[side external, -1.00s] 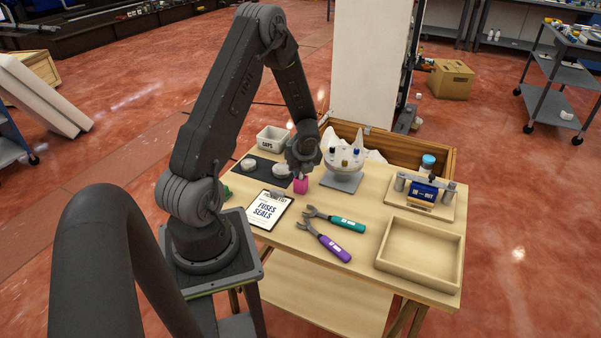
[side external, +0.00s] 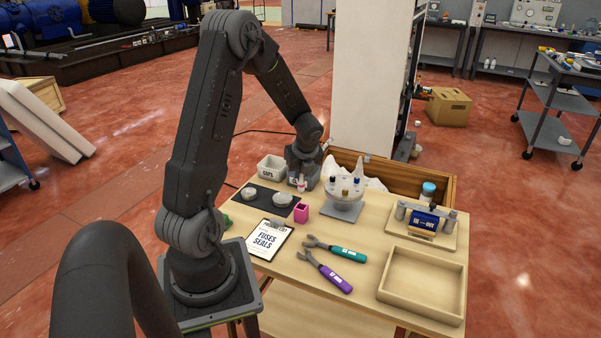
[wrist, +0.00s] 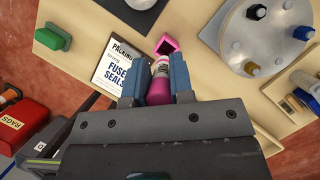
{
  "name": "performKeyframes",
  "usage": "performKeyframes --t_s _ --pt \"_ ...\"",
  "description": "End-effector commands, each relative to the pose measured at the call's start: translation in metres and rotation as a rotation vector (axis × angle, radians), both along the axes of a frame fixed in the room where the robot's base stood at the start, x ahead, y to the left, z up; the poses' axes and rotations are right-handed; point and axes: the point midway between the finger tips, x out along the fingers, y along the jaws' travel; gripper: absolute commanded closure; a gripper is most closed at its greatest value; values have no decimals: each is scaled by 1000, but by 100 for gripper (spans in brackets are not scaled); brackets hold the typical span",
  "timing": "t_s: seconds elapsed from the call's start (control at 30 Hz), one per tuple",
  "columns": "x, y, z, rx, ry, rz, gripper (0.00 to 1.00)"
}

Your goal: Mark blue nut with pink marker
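My gripper (side external: 301,183) is shut on the pink marker (wrist: 159,88), whose pale end sticks out between the fingers in the wrist view. It is in the air behind the pink holder (side external: 301,214), to the left of the white round plate. The holder (wrist: 166,45) looks empty. The blue nut (side external: 357,182) is on the right side of the round plate (side external: 340,188), which stands on a grey base; it also shows in the wrist view (wrist: 303,33). A black nut (side external: 333,181) and a gold nut (side external: 345,194) are on the same plate.
A dark mat (side external: 258,204) with two pale round parts, a grey bin (side external: 271,168) and a clipboard (side external: 268,239) are to the left. Pliers with teal (side external: 348,254) and purple handles lie in front. An empty wooden tray (side external: 462,288) stands at the right.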

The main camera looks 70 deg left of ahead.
Motion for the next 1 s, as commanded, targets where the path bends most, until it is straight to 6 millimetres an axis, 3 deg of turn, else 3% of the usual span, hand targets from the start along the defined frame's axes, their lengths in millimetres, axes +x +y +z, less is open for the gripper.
performKeyframes --t_s 0.17,0.37,0.47,0.6,0.8,1.0 --pt "0 0 0 0 0 0 97" --pt "15 6 3 8 0 0 98" --pt "39 14 9 17 2 2 98" --pt "87 23 21 26 6 5 98" --pt "149 23 39 19 4 5 98" --pt "187 14 50 5 1 -1 98"
